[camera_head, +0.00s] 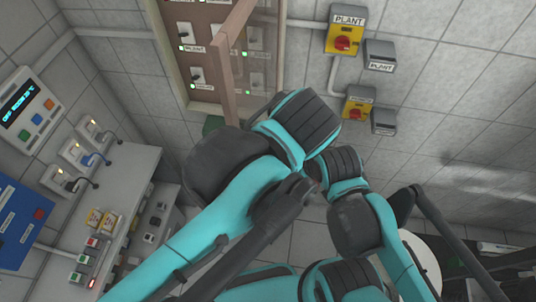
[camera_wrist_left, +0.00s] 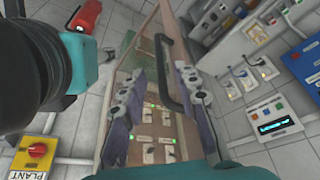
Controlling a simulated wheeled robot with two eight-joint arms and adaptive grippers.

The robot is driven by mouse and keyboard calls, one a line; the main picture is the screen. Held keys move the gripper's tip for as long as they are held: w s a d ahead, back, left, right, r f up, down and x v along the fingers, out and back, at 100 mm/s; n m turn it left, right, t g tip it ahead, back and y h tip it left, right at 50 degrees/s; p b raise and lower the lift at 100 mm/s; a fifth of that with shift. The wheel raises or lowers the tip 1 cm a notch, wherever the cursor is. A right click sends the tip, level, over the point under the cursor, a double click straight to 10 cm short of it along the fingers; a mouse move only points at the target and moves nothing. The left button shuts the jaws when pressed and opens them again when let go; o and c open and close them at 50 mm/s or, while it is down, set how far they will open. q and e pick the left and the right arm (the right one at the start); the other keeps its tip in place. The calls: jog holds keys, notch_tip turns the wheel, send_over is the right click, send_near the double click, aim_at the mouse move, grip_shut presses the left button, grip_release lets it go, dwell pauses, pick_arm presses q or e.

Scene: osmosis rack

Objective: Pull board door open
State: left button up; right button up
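The wooden-framed board (camera_head: 173,48) is on the wall at the top of the head view, with switches and green lights inside. Its door (camera_head: 228,62) stands out from the frame, seen nearly edge-on. In the left wrist view, the black door handle (camera_wrist_left: 163,72) is a curved bar. My left gripper (camera_wrist_left: 160,100) is open, its two fingers apart on either side of the handle in the picture. I cannot tell whether a finger touches it. In the head view my arm hides the left gripper and the board's lower part. I cannot make out my right gripper.
Yellow boxes with red knobs (camera_head: 343,40) are on the wall right of the board. A grey bench (camera_head: 130,190) with small devices, a display panel (camera_head: 28,108) and a blue panel (camera_head: 20,222) are at left. A red object (camera_wrist_left: 87,18) shows in the left wrist view.

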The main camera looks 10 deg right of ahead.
pick_arm(q)
jog(key=v, duration=0.6)
jog(key=shift+r, duration=0.35)
jog(key=shift+s, duration=0.15)
